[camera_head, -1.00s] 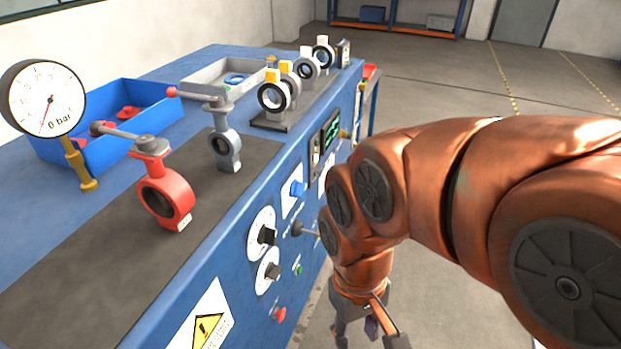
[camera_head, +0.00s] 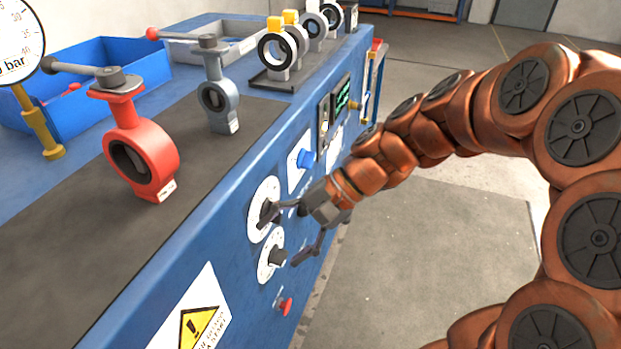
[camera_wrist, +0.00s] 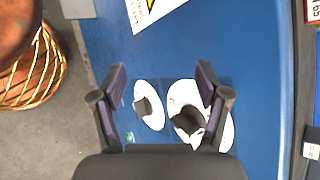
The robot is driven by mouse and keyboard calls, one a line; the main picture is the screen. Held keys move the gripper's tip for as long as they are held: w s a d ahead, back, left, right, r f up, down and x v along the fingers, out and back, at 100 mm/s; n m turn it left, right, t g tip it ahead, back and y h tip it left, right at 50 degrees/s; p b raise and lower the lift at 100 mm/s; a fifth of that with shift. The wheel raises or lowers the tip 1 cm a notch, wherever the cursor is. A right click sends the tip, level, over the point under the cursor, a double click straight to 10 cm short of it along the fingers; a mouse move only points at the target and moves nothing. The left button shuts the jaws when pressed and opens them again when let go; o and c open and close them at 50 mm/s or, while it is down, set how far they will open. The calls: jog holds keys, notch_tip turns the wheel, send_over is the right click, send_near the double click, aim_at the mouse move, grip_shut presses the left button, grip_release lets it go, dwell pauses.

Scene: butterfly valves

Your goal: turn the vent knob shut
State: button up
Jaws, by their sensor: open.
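Two black knobs sit on white round dials on the blue bench's front panel: an upper knob (camera_head: 268,212) and a lower knob (camera_head: 277,257). I cannot read which is the vent knob. Both show in the wrist view, the upper one (camera_wrist: 188,120) on the larger dial and the lower one (camera_wrist: 143,107) on the smaller dial. My gripper (camera_head: 288,232) is open and empty in front of the panel, its fingers spread across the two dials. In the wrist view, my gripper (camera_wrist: 162,82) has one finger overlapping the larger dial. Contact cannot be told.
A blue knob (camera_head: 304,158) is above the dials and a red button (camera_head: 286,306) below. A red valve (camera_head: 140,155) and a grey valve (camera_head: 217,98) stand on the bench top. Open floor (camera_head: 430,250) lies to the right.

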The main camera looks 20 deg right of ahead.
jog(key=w+d+f+m+t+y+b, duration=0.1)
jog(key=w+d+m+t+y+b, duration=0.15)
jog(key=w, duration=0.35)
jog(key=w+d+f+m+t+y+b, duration=0.1)
jog(key=w+d+f+m+t+b, duration=0.15)
jog(key=w, duration=0.25)
jog(key=m+t+b, duration=0.5)
jog(key=m+t, duration=0.1)
jog(key=m, duration=0.1)
send_near(311, 159)
jog(key=w+a+f, duration=0.1)
jog(key=w+a, duration=0.1)
jog(key=shift+y, duration=0.45)
jog(key=shift+x, duration=3.65)
jog(key=shift+s, duration=0.1)
jog(key=c, duration=1.2)
